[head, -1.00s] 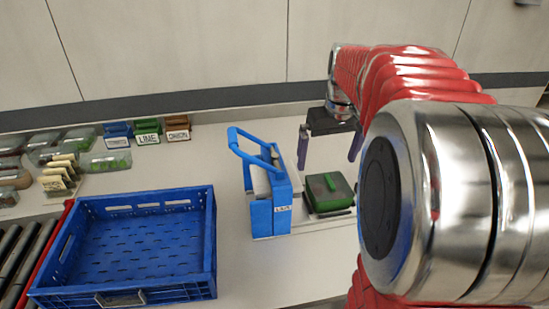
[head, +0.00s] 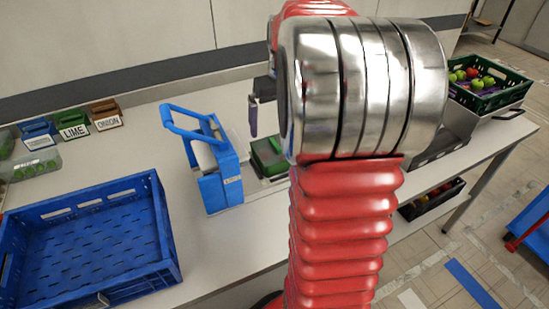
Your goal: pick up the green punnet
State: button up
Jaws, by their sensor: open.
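The green punnet (head: 268,155) sits on the counter just right of the blue handled device, on what looks like a flat tray or scale plate. Its right side is hidden behind my arm. The other finger is hidden behind my arm. The gripper is open and nothing shows in it.
The blue device (head: 221,186) stands close left of the punnet. An empty blue crate (head: 152,225) lies front left. LIME (head: 73,130) and ONION (head: 105,122) boxes stand behind. A green produce crate (head: 527,86) is at right. Counter between crate and device is clear.

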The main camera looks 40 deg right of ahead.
aim_at(275, 143)
jog(key=shift+w+d+f, duration=0.1)
jog(key=shift+w+f, duration=0.1)
jog(key=shift+f, duration=1)
jog(key=shift+w+f, duration=0.15)
jog(key=shift+f, duration=1.05)
jog(key=shift+f, duration=0.1)
jog(key=shift+w+d+f, duration=0.1)
jog(key=shift+w+f, duration=0.15)
jog(key=shift+f, duration=1)
jog(key=shift+w+d+f, duration=0.1)
jog(key=shift+w+f, duration=0.1)
jog(key=shift+f, duration=1.05)
jog(key=shift+c, duration=0.5)
jog(key=c, duration=0.7)
jog(key=shift+c, duration=0.6)
jog(key=shift+r, duration=0.15)
notch_tip(275, 143, up, 10)
jog(key=shift+f, duration=0.1)
